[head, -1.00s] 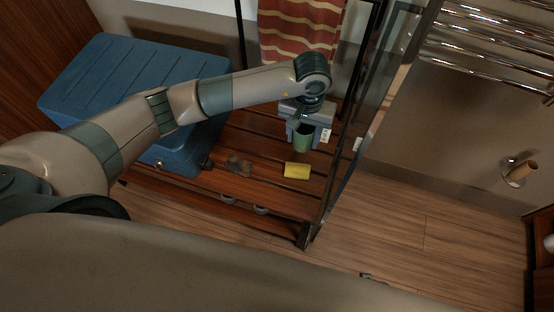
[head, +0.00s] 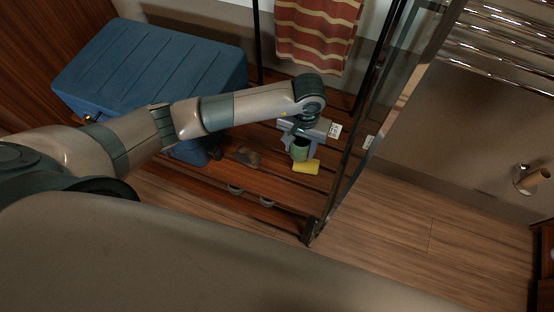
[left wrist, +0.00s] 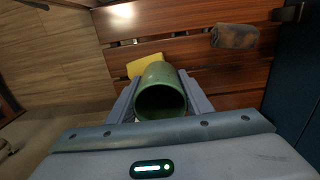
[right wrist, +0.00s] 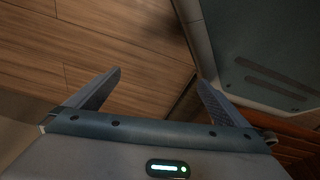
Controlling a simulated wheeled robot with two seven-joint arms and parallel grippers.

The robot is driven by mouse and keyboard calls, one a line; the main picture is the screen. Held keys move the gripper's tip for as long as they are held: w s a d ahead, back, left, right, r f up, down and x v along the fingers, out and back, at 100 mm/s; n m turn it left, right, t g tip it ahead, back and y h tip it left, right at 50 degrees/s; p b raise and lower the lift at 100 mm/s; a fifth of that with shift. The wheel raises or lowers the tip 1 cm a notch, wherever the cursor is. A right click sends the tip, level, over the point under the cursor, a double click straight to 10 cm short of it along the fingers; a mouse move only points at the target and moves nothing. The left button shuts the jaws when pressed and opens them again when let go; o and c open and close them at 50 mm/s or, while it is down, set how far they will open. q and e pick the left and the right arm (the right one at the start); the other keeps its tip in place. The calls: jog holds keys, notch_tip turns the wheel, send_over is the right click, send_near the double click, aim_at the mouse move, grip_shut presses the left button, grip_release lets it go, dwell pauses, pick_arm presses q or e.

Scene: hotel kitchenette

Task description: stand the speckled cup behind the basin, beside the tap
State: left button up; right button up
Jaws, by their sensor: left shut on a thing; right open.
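My left gripper (head: 301,144) is shut on a green cup (head: 300,151), with one finger on each side of it. The cup's open mouth (left wrist: 161,101) faces the camera in the left wrist view. Any speckles are too small to make out. The cup is over a slatted wooden bench; I cannot tell whether it touches the slats. My right gripper (right wrist: 160,92) is open and empty, with wood floor beyond its fingers. No basin or tap is in view.
A yellow sponge (head: 306,166) lies close beside the cup on the bench (head: 285,187). A brown object (head: 247,157) lies to its left. A large blue box (head: 150,68) stands at the left. A dark-framed glass panel (head: 372,120) edges the bench at the right. A striped towel (head: 318,30) hangs behind.

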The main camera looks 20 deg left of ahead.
pick_arm(q)
jog(key=s+a+f, duration=0.1)
jog(key=a, duration=0.1)
jog(key=s+a+f+p, duration=0.1)
jog(key=a, duration=0.1)
jog(key=s+a+f, duration=0.1)
jog(key=a+f, duration=0.1)
jog(key=shift+s+f, duration=0.1)
jog(key=shift+s, duration=0.25)
pick_arm(e)
jog(key=shift+w+a+r+t, duration=0.3)
jog(key=shift+w+a+t, duration=0.3)
jog(key=shift+w+a, duration=0.2)
pick_arm(q)
jog(key=shift+f+p, duration=0.5)
jog(key=shift+f, duration=1.45)
pick_arm(e)
jog(key=shift+w+a+r+y, duration=0.1)
jog(key=shift+a+y, duration=0.15)
jog(key=shift+y, duration=0.05)
pick_arm(q)
jog(key=shift+f, duration=0.2)
pick_arm(e)
jog(key=shift+a, duration=0.15)
pick_arm(q)
jog(key=o, duration=0.9)
pick_arm(e)
jog(key=shift+w+r, duration=0.1)
jog(key=shift+w, duration=0.1)
